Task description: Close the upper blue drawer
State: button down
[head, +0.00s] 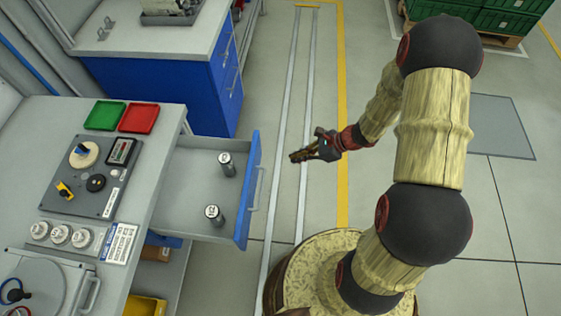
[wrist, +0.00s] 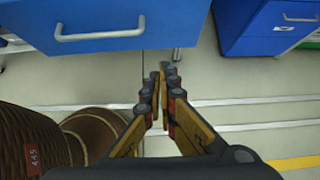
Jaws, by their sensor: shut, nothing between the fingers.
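The upper blue drawer (head: 247,190) is pulled out of the grey workbench on the left in the head view. Two small metal cylinders (head: 227,164) (head: 214,215) stand upright in its grey tray. Its blue front also shows at the top left of the wrist view (wrist: 180,28), with a pale handle (wrist: 100,33). My gripper (head: 294,157) is to the right of the drawer front, apart from it in the head view. In the wrist view its fingers (wrist: 160,78) are together with nothing between them, below the drawer front's right part.
A control panel (head: 92,172), a green tray (head: 105,115) and a red tray (head: 139,118) are on the bench. A second blue cabinet (head: 227,85) stands behind. A yellow bin (head: 145,306) is below.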

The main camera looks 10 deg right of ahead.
jog(key=a+r+b+x, duration=0.2)
jog(key=b+x, duration=0.2)
jog(key=x, duration=0.8)
jog(key=shift+w+a+f+b, duration=0.2)
jog(key=shift+w+a+b, duration=0.1)
jog(key=shift+w, duration=0.15)
jog(key=b, duration=0.2)
send_over(194, 164)
jog(key=shift+s+d, duration=0.15)
jog(key=shift+d, duration=0.15)
jog(key=shift+a, duration=0.35)
jog(key=shift+w+r, duration=0.1)
jog(key=shift+w, duration=0.1)
